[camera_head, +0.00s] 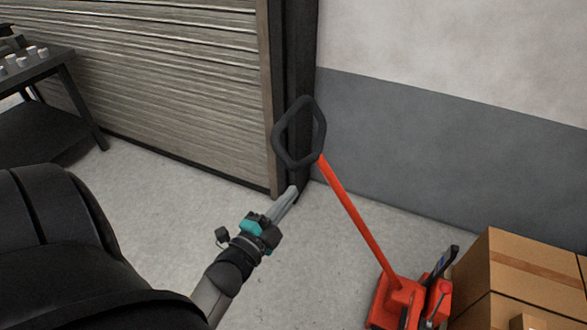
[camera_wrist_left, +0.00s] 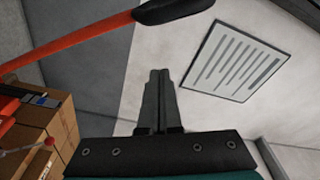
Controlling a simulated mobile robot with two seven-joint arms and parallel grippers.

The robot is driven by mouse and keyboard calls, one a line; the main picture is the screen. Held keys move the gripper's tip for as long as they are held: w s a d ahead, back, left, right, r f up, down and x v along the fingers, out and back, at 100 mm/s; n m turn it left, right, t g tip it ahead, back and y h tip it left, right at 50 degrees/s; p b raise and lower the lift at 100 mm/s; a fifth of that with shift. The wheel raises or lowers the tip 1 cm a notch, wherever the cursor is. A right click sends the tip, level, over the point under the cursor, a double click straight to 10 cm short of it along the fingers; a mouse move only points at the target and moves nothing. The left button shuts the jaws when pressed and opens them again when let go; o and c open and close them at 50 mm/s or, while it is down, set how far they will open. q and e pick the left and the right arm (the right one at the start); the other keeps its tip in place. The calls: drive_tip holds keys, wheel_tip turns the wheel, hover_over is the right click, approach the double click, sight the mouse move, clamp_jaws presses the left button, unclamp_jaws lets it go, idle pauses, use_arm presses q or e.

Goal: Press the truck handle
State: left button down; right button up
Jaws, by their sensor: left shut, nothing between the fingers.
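The truck handle is a black loop (camera_head: 279,139) on top of a slanted red bar (camera_head: 352,217), in the middle of the head view. The red bar runs down to the red truck body (camera_head: 402,299) on the floor. My left gripper (camera_head: 293,190) is shut and empty, and in the head view its fingertips show just below the handle loop. In the left wrist view, the shut fingers (camera_wrist_left: 160,75) point up, and part of the black handle (camera_wrist_left: 172,10) crosses above their tips. My right gripper is not in view.
Cardboard boxes (camera_head: 530,265) stand right of the truck; they also show in the left wrist view (camera_wrist_left: 62,130). A ribbed shutter (camera_head: 170,75) and a grey-and-white wall (camera_head: 450,130) are behind. A dark table (camera_head: 60,85) stands at left. Floor around my left gripper is clear.

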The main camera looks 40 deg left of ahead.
sight(296, 171)
use_arm(q)
drive_tip(key=shift+w+a+f+b, duration=0.2)
drive_tip(key=shift+w+a, duration=0.5)
drive_tip(key=shift+w, duration=0.65)
drive_tip(key=shift+w+a+f+b, duration=0.2)
drive_tip(key=shift+w+a, duration=0.55)
drive_tip(key=shift+w, duration=0.6)
drive_tip(key=shift+w+a+f+b, duration=0.1)
drive_tip(key=shift+w+a+b, duration=0.15)
drive_tip(key=shift+w+a, duration=0.8)
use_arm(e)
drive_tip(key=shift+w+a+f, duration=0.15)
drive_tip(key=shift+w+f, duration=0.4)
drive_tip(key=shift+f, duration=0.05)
use_arm(q)
drive_tip(key=shift+w+d, duration=0.3)
drive_tip(key=shift+d, duration=0.05)
